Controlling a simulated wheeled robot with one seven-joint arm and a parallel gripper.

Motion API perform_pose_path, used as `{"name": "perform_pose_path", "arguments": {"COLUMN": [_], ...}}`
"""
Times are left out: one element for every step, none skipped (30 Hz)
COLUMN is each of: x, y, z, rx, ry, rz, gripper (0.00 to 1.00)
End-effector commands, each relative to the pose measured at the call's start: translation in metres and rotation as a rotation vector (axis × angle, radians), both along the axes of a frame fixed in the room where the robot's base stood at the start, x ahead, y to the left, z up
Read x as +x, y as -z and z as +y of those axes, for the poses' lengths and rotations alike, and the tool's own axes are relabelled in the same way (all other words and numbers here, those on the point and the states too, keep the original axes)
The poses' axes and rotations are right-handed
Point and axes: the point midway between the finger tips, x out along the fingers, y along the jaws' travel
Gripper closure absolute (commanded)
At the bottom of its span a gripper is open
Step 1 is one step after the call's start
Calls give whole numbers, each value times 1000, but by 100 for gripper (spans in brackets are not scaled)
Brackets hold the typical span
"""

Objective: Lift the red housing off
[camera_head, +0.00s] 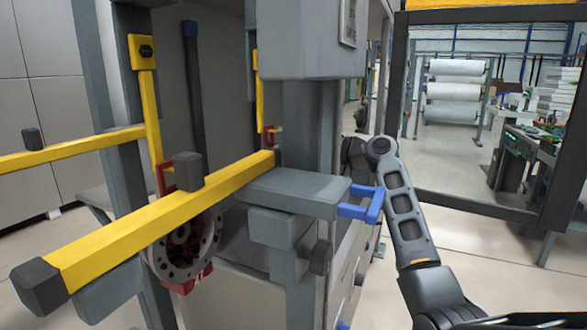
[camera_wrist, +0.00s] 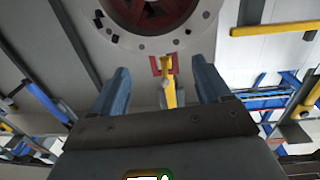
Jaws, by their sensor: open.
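The red housing (camera_head: 189,281) shows in the head view low under the yellow beam, partly behind a round grey flange with holes. In the wrist view a round grey flange with a dark red inside (camera_wrist: 152,12) is at the top edge, cut off by the frame. My gripper (camera_wrist: 159,65) is open, its two blue-grey fingers apart with nothing gripped. The flange lies beyond the fingertips, apart from them. A yellow hook arm with a red bracket (camera_wrist: 164,64) shows in the gap, farther off.
A yellow beam (camera_head: 150,235) with dark end caps crosses the left of the head view. A grey arm (camera_head: 290,190) and a blue fork-shaped part (camera_head: 366,204) stand by the grey column (camera_head: 312,130). Open floor lies at the right, before a dark frame.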

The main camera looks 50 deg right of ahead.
Motion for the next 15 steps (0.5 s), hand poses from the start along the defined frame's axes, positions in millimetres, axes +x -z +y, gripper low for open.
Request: {"name": "perform_pose_path", "arguments": {"x": [5, 7, 10, 12, 14, 18, 21, 24, 28, 31, 33, 36, 39, 42, 47], "y": [-11, -15, -18, -20, -21, -22, -22, -22, -22, -22, -23, -24, -24, -26, -28], "z": [7, 11, 15, 17, 19, 21, 22, 23, 24, 25, 26, 26, 27, 28, 30], "rx": [9, 14, 20, 23, 24, 26, 26, 26, 26, 26, 27, 26, 26, 25, 25], "ry": [-31, -44, -58, -65, -70, -73, -73, -73, -72, -71, -70, -69, -69, -69, -69], "rz": [-5, -6, -8, -8, -8, -9, -9, -8, -8, -8, -9, -9, -9, -8, -9], "gripper": [23, 23, 23, 23, 23, 23, 23, 23, 23, 23, 23, 23, 23, 23, 23]}}
